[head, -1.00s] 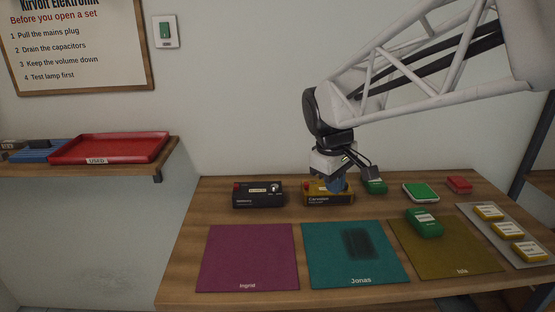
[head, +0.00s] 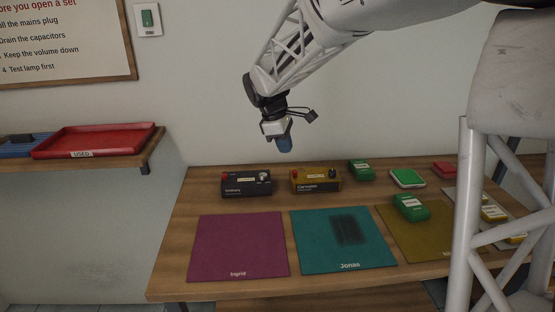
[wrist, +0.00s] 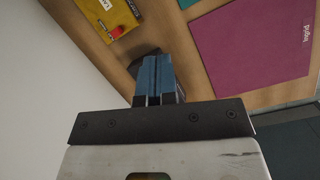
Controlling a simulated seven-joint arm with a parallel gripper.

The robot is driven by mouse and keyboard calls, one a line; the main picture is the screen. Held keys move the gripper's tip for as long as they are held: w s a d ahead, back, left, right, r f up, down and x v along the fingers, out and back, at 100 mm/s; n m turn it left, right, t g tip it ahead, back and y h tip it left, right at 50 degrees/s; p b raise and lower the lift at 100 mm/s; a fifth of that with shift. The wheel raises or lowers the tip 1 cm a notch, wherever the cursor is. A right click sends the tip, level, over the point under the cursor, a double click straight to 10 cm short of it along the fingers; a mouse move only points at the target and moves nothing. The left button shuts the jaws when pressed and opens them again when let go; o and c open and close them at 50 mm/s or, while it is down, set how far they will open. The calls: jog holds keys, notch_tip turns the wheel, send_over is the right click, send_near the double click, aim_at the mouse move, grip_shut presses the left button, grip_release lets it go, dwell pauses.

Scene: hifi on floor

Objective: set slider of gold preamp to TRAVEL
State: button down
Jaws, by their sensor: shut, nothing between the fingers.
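The gold preamp (head: 316,181) stands at the back of the table, to the right of the black one. It has a red part at its left end, a pale label on top and a dark knob at its right end. Its slider is too small to make out in the head view. In the wrist view part of the gold preamp (wrist: 108,12) shows at the top left, with a red part. My gripper (head: 285,146) is shut and empty, raised above and behind the black preamp. Its blue fingers (wrist: 155,76) are together in the wrist view.
A black preamp (head: 246,184) stands left of the gold one. Green devices (head: 361,171) and a red one (head: 445,169) are to the right. Purple (head: 238,245), teal (head: 320,255) and olive (head: 400,232) mats lie in front. A red tray (head: 98,141) sits on the left shelf.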

aim_at(295, 172)
jog(key=w+a+f+n, duration=0.2)
jog(key=w, duration=0.3)
jog(key=w+a+f+n+h, duration=0.1)
jog(key=w+a+f+n, duration=0.1)
jog(key=w, duration=0.3)
jog(key=shift+w+a+f, duration=0.35)
jog(key=shift+a+f, duration=0.1)
jog(key=shift+a, duration=0.4)
jog(key=x, duration=0.9)
jog(key=shift+s+d+f, duration=0.15)
jog(key=shift+d+f, duration=0.1)
jog(key=shift+f, duration=0.1)
jog(key=shift+d, duration=1.05)
jog(key=shift+d+f, duration=0.1)
jog(key=shift+d, duration=0.9)
jog(key=shift+d, duration=1.5)
